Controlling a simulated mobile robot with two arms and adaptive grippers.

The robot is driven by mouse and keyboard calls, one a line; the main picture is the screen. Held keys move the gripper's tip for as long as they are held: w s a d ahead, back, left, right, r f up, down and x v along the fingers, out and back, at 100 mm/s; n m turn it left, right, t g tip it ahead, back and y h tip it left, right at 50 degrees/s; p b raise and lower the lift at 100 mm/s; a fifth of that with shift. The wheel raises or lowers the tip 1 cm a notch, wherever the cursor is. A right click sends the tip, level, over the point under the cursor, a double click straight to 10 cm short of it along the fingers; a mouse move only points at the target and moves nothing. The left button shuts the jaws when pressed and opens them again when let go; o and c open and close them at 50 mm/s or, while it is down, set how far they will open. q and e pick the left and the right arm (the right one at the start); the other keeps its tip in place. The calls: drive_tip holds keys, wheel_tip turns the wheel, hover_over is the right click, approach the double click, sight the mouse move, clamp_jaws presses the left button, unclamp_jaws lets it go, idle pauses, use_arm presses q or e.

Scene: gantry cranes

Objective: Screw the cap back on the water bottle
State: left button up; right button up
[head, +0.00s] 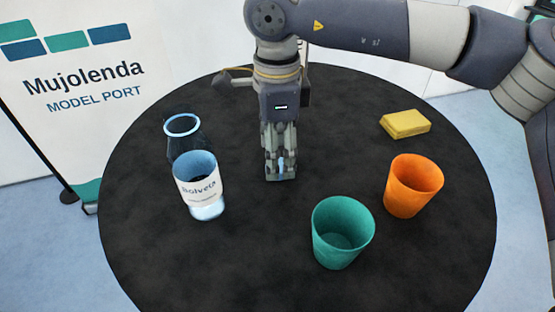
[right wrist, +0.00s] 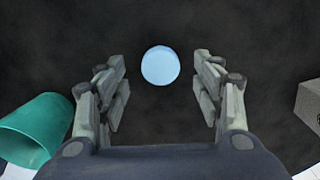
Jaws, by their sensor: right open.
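The water bottle (head: 200,190) stands upright at the left of the round black table in the head view. It is clear, with a white label, bluish water and an open, uncapped mouth with a pale blue rim. The light blue round cap (right wrist: 160,65) lies on the table. In the head view it shows partly between my right gripper's fingers (head: 282,166). My right gripper (head: 280,175) points down, to the right of the bottle. In the right wrist view its fingers (right wrist: 160,85) are spread on either side of the cap, with gaps. My left gripper is not in view.
A green cup (head: 343,235) and an orange cup (head: 412,185) stand at the table's front right. A yellow block (head: 405,124) lies at the back right. The black table (head: 150,260) is clear at front left. A banner (head: 75,80) stands behind, at left.

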drive_tip(key=shift+w+f, duration=0.1)
drive_tip(key=shift+f, duration=1.2)
drive_tip(key=shift+c, duration=0.6)
drive_tip(key=c, duration=0.6)
